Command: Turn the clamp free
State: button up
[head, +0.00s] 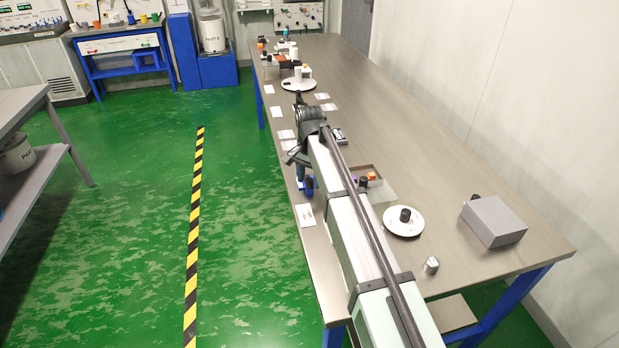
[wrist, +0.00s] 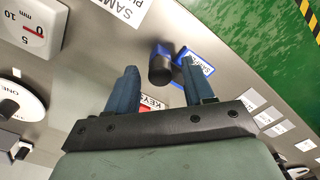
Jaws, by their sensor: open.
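A blue piece with a dark round knob (wrist: 161,68) lies beyond my fingertips in the wrist view, near the table's edge. It also shows in the head view as a small blue and dark piece (head: 308,185) beside my arm. It may be the clamp, but I cannot tell for sure. My gripper (wrist: 160,72) is open and empty, its two blue-grey fingers apart. The knob appears between the fingertips in the picture, with no contact to be seen. In the head view my gripper (head: 296,158) is partly hidden by my arm at the table's left edge.
A white disc with a black knob (head: 404,221), a grey box (head: 495,221) and a small metal piece (head: 431,265) stand on the table. A white dial (wrist: 35,22) and a card reading KEYS (wrist: 152,103) are near my gripper. The table's right side is largely clear.

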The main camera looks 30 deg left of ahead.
jog(key=shift+c, duration=0.4)
grip_shut()
dwell(0.4)
jog(key=n, duration=0.4)
jog(key=shift+n, duration=0.4)
jog(key=n, duration=0.9)
jog(key=shift+n, duration=2.1)
